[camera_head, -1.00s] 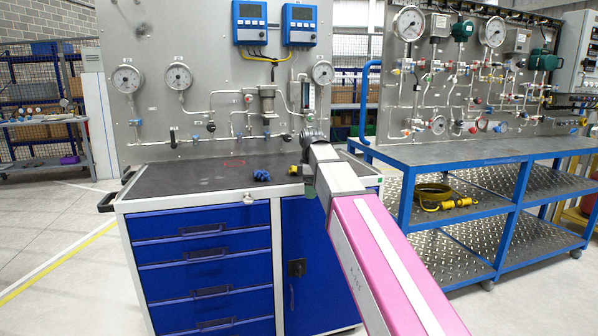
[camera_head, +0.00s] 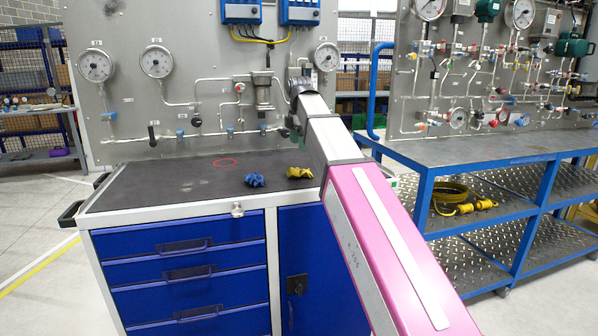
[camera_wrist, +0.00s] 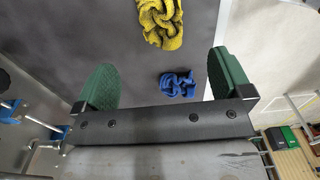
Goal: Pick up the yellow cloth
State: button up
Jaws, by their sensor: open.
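The yellow cloth (camera_head: 299,172) lies crumpled on the dark top of the blue cabinet (camera_head: 130,186), close to my arm in the head view. In the wrist view the yellow cloth (camera_wrist: 160,22) is at the top middle, beyond my fingertips. My gripper (camera_wrist: 165,75) is open and empty, with its green fingers apart, above the worktop. In the head view my gripper's fingers are hidden or too small to make out at the far end of my arm. A blue cloth (camera_head: 254,180) lies just left of the yellow one; it also shows between my fingers in the wrist view (camera_wrist: 177,85).
A gauge panel (camera_head: 190,110) with pipes and valves stands right behind the worktop.

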aim_at(299, 168)
notch_tip(299, 168, down, 11)
jog(key=shift+a+r, duration=0.1)
jog(key=shift+r, duration=0.1)
jog(key=c, duration=1.1)
jog(key=shift+r, duration=0.1)
jog(key=shift+r, duration=0.55)
jog(key=r, duration=0.2)
jog(key=s+a+r, duration=0.1)
jog(key=shift+r, duration=0.3)
jog(key=s+a+r, duration=0.4)
jog(key=s+a, duration=0.1)
jog(key=s+a+r, duration=0.2)
jog(key=shift+s+a+r, duration=0.1)
jog(key=shift+s+a, duration=0.05)
jog(key=shift+a, duration=0.05)
